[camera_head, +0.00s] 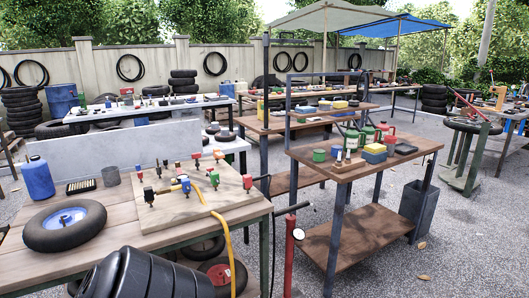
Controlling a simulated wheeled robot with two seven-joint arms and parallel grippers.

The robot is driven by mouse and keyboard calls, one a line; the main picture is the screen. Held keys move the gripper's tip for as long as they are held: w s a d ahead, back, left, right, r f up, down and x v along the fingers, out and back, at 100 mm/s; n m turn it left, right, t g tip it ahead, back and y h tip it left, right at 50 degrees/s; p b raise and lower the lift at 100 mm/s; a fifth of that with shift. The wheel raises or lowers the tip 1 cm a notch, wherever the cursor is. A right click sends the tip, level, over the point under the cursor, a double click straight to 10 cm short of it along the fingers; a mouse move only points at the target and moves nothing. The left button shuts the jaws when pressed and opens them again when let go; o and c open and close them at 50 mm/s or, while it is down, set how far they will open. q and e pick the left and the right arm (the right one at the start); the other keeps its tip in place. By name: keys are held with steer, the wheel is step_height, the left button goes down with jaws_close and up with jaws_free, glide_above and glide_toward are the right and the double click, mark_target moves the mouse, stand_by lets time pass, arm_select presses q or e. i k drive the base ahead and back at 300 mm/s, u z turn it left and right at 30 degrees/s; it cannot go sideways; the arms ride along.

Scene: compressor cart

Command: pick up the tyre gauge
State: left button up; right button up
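I cannot make out a separate tyre gauge with certainty. A small round white dial (298,234) shows beside a red upright pump (289,255) with a black handle, standing just right of the near wooden table (25,262). I cannot tell whether this dial is part of the pump. On the near table a wooden board (165,232) carries several small coloured fittings with black bodies. Neither of my grippers is in view.
A second wooden table (375,176) stands to the right. Open gravel (460,255) lies beyond it.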

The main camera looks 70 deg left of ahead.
mark_target(217, 154)
steer(key=u, duration=0.55)
steer(key=i, duration=1.25)
steer(key=u, duration=1.15)
